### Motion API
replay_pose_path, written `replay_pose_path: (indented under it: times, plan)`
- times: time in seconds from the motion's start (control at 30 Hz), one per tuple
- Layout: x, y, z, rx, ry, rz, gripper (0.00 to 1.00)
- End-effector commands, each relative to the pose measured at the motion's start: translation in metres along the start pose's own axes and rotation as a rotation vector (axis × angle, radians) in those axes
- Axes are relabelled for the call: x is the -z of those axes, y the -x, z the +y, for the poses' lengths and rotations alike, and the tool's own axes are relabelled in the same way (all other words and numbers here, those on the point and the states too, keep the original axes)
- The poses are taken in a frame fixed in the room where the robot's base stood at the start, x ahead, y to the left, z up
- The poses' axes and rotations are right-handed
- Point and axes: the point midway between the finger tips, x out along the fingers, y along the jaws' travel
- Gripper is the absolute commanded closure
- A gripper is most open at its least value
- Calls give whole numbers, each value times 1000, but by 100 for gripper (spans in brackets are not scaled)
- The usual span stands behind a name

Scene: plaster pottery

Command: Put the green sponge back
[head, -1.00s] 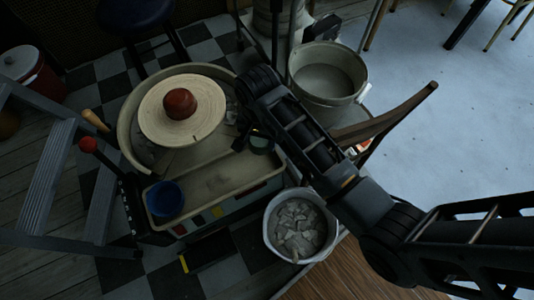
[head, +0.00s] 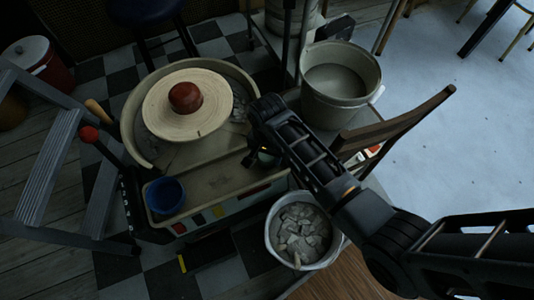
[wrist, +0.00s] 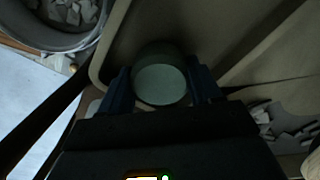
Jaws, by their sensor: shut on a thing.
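The green sponge (wrist: 160,80) looks like a short round piece with a pale green face and darker sides. In the wrist view it sits between the two fingers of my gripper (wrist: 162,88), which is shut on it. In the head view the sponge (head: 265,156) is mostly hidden under my arm, near the right end of the pottery wheel's tray (head: 215,178). I cannot tell whether it touches the tray or hangs just above it.
A blue cup (head: 165,196) stands at the tray's left end. A red-brown lump (head: 185,97) sits on the wheel head (head: 160,115). A bucket of pale shards (head: 272,245) stands below the tray. A larger pale bucket (head: 335,110) and a wooden chair (head: 400,122) are to the right.

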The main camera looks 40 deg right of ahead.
Motion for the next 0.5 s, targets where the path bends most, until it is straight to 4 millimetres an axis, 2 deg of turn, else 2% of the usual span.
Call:
replay_pose_path:
  times: [0.17,0.2,0.43,0.5]
  plan:
    - [0,-3,0,0,0,0,61]
    - [0,-3,0,1,0,0,34]
    - [0,-2,0,0,0,0,12]
    - [0,-2,0,0,0,0,11]
